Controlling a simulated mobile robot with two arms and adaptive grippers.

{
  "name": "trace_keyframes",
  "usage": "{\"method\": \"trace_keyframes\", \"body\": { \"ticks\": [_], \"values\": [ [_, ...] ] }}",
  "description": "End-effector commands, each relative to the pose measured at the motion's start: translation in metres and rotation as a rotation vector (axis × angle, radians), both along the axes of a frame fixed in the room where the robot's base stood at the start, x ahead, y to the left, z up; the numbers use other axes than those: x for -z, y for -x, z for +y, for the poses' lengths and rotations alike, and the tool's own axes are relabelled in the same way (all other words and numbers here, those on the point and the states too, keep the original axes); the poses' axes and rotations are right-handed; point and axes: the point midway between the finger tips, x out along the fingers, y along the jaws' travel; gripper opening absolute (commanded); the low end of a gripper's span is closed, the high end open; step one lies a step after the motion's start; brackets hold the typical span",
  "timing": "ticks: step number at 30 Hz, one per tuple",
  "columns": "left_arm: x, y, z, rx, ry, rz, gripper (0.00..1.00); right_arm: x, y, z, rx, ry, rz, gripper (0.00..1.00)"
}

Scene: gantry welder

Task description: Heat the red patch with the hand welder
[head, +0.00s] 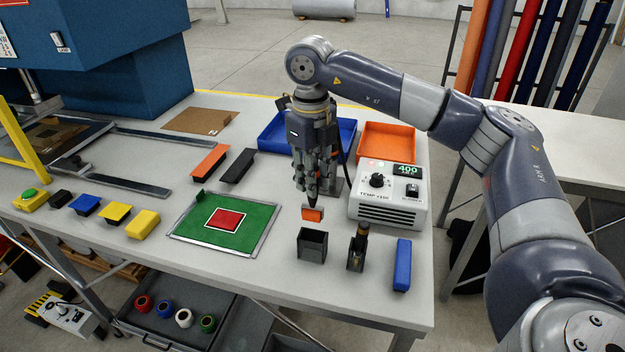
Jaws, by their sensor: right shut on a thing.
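The red patch (226,219) is a red square with a white border on a green mat (256,239) in a grey frame. My right gripper (314,194) points down, right of the mat. It is shut on a dark tool with an orange block-like end (313,215), held above an open black holder (312,247). The fingers hide most of this tool, and I cannot tell if it is the hand welder. A dark stand with a brass-coloured tip (358,247) is to the right. A white control box (390,209) reads 400. My left gripper is not in view.
A blue bar (402,265) lies near the table's right edge. Blue (270,133) and orange (386,142) trays stand behind my right gripper. Orange (209,161) and black (238,166) strips lie behind the mat. Yellow blocks (142,223) are left of it.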

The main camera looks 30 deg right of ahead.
Motion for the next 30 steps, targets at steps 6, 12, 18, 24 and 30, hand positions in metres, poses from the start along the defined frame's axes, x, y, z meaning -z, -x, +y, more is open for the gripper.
{"method": "trace_keyframes", "body": {
  "ticks": [6, 12, 18, 24, 30],
  "values": [
    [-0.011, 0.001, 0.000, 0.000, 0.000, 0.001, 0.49, -0.016, 0.000, 0.000, 0.000, 0.000, -0.001, 0.00],
    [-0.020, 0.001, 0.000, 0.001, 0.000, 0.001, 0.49, -0.028, 0.000, 0.000, 0.000, 0.000, -0.001, 0.00],
    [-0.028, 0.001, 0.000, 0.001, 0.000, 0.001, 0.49, -0.040, 0.000, 0.000, 0.000, 0.000, -0.002, 0.00],
    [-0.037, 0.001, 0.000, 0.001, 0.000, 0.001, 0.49, -0.052, 0.000, 0.000, 0.000, 0.000, -0.002, 0.00],
    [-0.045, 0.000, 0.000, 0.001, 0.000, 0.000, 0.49, -0.064, 0.000, 0.000, 0.000, 0.000, -0.001, 0.00]
  ]
}}
